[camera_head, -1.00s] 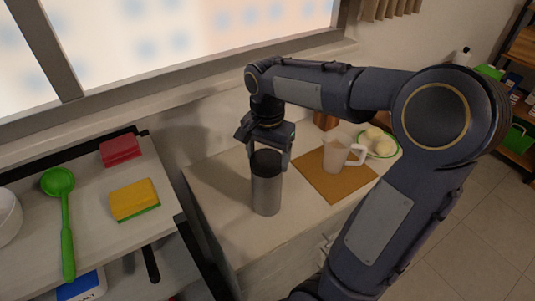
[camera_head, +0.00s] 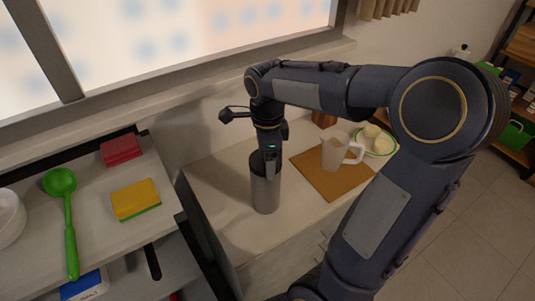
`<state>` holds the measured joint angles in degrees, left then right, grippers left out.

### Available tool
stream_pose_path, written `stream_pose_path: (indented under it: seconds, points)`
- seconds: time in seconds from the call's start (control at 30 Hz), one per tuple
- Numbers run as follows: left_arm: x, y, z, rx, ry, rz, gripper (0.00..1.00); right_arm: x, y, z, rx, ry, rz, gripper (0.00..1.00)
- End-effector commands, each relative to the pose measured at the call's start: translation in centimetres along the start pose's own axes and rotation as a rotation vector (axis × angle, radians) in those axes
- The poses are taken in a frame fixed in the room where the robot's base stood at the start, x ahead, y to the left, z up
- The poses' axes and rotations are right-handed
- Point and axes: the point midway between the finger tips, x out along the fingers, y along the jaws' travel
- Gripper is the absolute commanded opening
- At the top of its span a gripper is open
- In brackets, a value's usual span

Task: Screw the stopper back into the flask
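The flask (camera_head: 265,194) is a grey metallic cylinder standing upright on the pale counter. Its dark stopper (camera_head: 257,165) sits at the flask's top; I cannot tell how tightly it is seated. My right gripper (camera_head: 268,160) comes down from above at the stopper. One finger shows in front of the stopper, overlapping it on its right side. The other finger is hidden, so I cannot tell whether the gripper is closed on the stopper. My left gripper is not in view.
Right of the flask, a pale pitcher (camera_head: 334,154) stands on a brown board (camera_head: 327,187), beside a plate of pale round food (camera_head: 377,141). A yellow sponge (camera_head: 134,198), a red block (camera_head: 121,149) and a green ladle (camera_head: 69,222) lie on the left shelf. The counter in front is clear.

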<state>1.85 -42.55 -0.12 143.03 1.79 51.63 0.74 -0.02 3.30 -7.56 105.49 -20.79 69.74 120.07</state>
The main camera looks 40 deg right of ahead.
Motion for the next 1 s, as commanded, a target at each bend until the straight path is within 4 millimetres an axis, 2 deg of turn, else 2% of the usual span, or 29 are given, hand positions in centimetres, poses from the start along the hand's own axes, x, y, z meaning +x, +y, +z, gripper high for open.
stream_pose_path:
  seconds: [0.2,0.33,0.43,0.73,0.93,1.0]
  points:
    - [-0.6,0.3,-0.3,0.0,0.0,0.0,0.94,0.0,0.3,0.1,0.386,0.001,0.003,0.49]
    - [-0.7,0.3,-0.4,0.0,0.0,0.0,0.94,0.1,0.3,0.1,0.554,0.001,0.002,0.49]
    - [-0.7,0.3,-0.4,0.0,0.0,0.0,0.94,0.1,0.3,0.1,0.608,0.001,0.002,0.49]
    - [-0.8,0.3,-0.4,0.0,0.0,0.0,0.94,0.1,0.4,0.1,0.626,0.001,0.002,0.49]
    - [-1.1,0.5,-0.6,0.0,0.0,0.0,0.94,0.1,0.5,0.2,0.853,0.003,0.003,0.49]
    - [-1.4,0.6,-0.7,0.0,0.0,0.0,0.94,0.0,0.5,0.4,0.856,0.001,0.004,0.49]
